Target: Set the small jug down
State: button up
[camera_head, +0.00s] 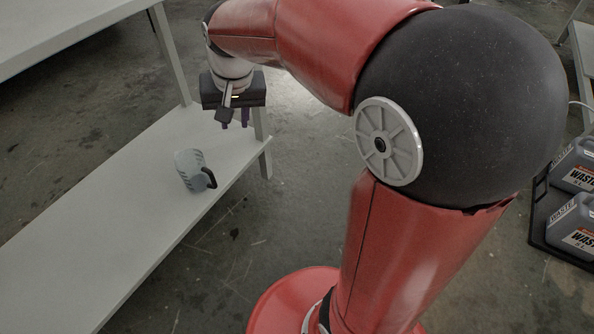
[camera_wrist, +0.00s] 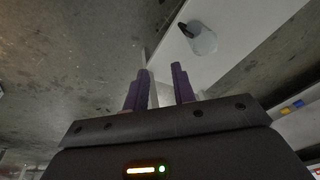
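The small jug (camera_head: 190,170) is grey-blue with a dark handle on its right side. It rests on the low white shelf (camera_head: 120,220), near the shelf's right edge. It looks upright. The jug also shows in the wrist view (camera_wrist: 203,40), beyond the fingertips, with its dark handle at upper left. My gripper (camera_head: 233,123) is above and to the right of the jug in the head view, clearly apart from it. Its two purple fingers also show in the wrist view (camera_wrist: 160,78), spread with nothing between them.
A higher white surface (camera_head: 60,25) overhangs at upper left, with a leg (camera_head: 170,50) coming down by the shelf. Dark waste canisters (camera_head: 575,225) stand in a black tray at the right. Concrete floor is clear right of the shelf.

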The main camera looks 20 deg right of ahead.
jog(key=s+d+n+t, duration=0.1)
jog(key=s+d, duration=0.1)
jog(key=s, duration=0.7)
jog(key=s+d+n+t, duration=0.1)
jog(key=s+d, duration=0.2)
jog(key=s, duration=0.7)
jog(key=shift+d+r+t+h, duration=0.2)
jog(key=shift+r+t+h, duration=0.15)
jog(key=shift+t+h, duration=0.05)
notch_tip(320, 180, up, 10)
jog(key=p, duration=0.9)
jog(key=shift+f+p, duration=0.15)
jog(key=shift+p, duration=0.2)
